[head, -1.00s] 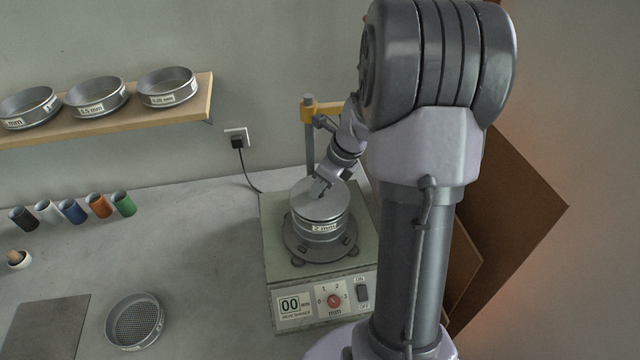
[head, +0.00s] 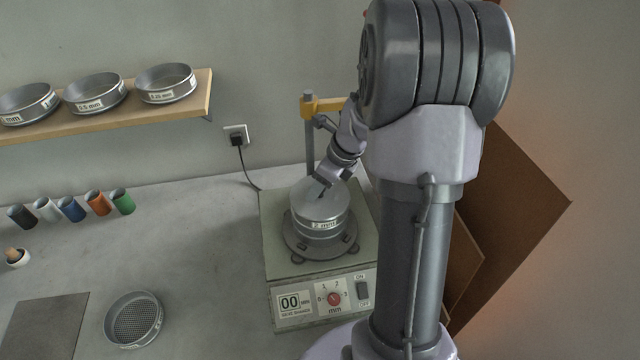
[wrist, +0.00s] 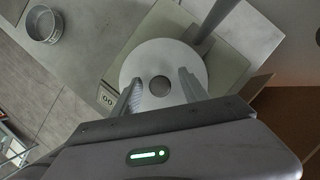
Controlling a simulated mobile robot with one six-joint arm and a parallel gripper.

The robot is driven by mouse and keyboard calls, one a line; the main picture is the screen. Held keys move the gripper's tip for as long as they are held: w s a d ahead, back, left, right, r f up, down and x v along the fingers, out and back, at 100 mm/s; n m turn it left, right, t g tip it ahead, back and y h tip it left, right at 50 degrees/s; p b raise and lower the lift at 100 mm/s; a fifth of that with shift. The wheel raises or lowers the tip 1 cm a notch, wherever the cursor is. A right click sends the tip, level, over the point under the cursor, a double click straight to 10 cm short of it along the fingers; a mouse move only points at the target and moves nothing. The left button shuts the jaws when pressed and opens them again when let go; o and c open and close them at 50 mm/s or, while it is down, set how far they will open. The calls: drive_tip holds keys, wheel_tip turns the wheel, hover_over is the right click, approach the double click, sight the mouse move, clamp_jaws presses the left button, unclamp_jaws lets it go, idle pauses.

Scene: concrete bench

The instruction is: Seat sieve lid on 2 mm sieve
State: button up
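The sieve lid (head: 308,203), a flat grey disc with a small dark knob, lies on top of the 2 mm sieve (head: 324,225). It looks level and centred; the exact fit at the rim is too small to tell. The sieve stands on the sieve shaker (head: 275,230). My gripper (head: 322,183) is just above the lid. In the wrist view the lid (wrist: 150,52) shows from above, with its round knob (wrist: 160,86) between the spread fingers of my gripper (wrist: 161,82). Clear gaps show on both sides of the knob. The lid hides the sieve there.
The shaker's post with a yellow clamp (head: 318,106) rises close behind the lid. An empty sieve (head: 134,320) lies on the bench at left. A shelf (head: 130,121) holds several labelled sieves. Coloured cups (head: 97,202) stand below it.

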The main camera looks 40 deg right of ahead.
drive_tip(key=p+v, duration=0.4)
drive_tip(key=v, duration=1.3)
drive_tip(key=shift+s+r, duration=0.15)
drive_tip(key=shift+d, duration=0.1)
drive_tip(key=s+a+f+n+b, duration=0.25)
drive_tip(key=a+n+b, duration=0.4)
drive_tip(key=a, duration=0.35)
drive_tip(key=s+a+f+n+b, duration=0.1)
drive_tip(key=a+f+n+b, duration=0.35)
drive_tip(key=a+n, duration=0.4)
drive_tip(key=s+a+f+n+t+b, duration=0.1)
drive_tip(key=s+a+f+n+b, duration=0.4)
drive_tip(key=s+a+n, duration=0.4)
drive_tip(key=shift+a+n+t+b, duration=0.25)
drive_tip(key=shift+n+t+b, duration=0.2)
drive_tip(key=shift+n, duration=0.95)
